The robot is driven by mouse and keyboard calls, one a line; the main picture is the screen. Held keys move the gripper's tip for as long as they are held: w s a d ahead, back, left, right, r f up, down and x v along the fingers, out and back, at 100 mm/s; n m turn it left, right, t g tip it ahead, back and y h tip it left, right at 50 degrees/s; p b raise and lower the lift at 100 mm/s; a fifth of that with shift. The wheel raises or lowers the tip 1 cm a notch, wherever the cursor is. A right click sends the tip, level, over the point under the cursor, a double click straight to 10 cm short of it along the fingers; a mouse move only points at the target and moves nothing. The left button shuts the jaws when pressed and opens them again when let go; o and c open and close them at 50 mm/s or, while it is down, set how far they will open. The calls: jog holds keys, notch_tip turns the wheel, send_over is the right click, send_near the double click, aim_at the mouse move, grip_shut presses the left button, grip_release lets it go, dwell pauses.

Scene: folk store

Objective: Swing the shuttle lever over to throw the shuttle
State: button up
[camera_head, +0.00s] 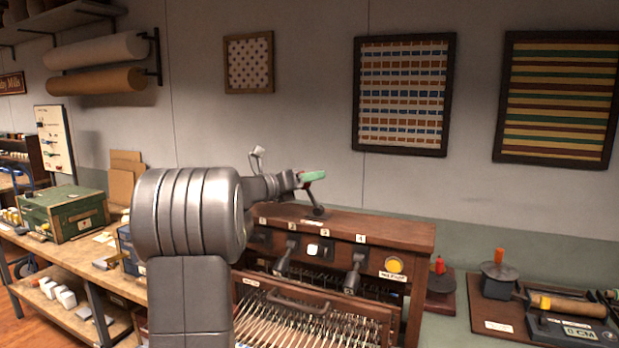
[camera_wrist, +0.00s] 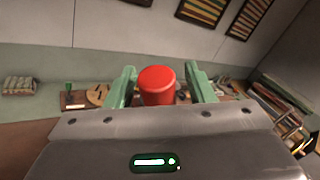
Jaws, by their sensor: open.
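The shuttle lever (camera_head: 312,200) stands on top of the wooden loom (camera_head: 380,232), its dark stem tilted to the left as it rises from its base. Its red knob (camera_wrist: 157,84) shows in the wrist view between the two green fingers. In the head view the knob is mostly hidden by my gripper (camera_head: 312,177), with only a little red showing. My gripper is open, with one finger on each side of the knob and a gap at each side. The wrist view hides the lever's stem and base.
The loom front has several small levers, a white button and a yellow button (camera_head: 394,265). A red-topped spool (camera_head: 439,266) and a winder board (camera_head: 497,314) stand to the right. A green box (camera_head: 62,213) sits on the left bench. The space above the loom is open.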

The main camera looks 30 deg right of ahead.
jog(key=shift+w+d, duration=0.1)
jog(key=shift+d, duration=0.2)
grip_shut()
